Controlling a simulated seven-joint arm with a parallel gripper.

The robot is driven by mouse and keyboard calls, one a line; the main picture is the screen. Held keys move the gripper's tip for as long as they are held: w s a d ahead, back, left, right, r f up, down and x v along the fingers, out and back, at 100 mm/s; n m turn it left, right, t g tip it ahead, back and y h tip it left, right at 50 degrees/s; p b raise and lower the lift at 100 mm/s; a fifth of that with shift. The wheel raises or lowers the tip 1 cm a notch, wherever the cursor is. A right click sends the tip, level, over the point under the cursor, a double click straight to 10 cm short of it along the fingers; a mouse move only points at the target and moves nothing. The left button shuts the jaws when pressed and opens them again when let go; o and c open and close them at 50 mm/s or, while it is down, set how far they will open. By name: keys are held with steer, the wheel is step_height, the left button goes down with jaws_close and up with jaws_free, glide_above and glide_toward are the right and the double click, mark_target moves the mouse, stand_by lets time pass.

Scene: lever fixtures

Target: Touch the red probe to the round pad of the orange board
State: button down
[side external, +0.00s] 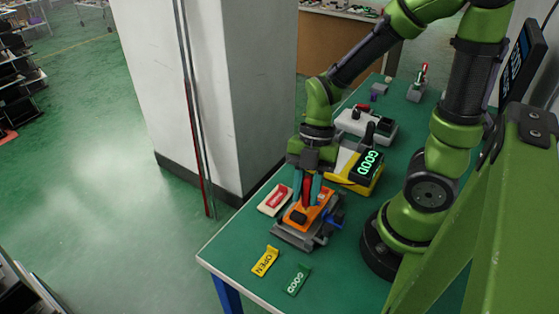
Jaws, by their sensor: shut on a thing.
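The orange board (325,200) sits in a grey fixture (291,236) near the front of the green table. Blue lever parts (335,216) show at the fixture's right side. My gripper (306,201) points down over the board, its teal fingers shut on the red probe (307,188). The probe's tip is at or just above the board; I cannot tell whether it touches. The round pad is not clearly visible behind the fingers and probe. A yellow meter (343,182) stands behind the board, its dark display (370,163) showing green "GOOD".
A white tray with a red piece (275,200) lies left of the fixture. A yellow "OPEN" card (265,261) and a green "GOOD" card (297,280) lie in front. A grey-white device (362,124) stands behind the meter. Bare table lies at the front corner.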

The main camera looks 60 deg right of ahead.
steer(key=shift+f, duration=0.1)
steer(key=shift+r, duration=3.55)
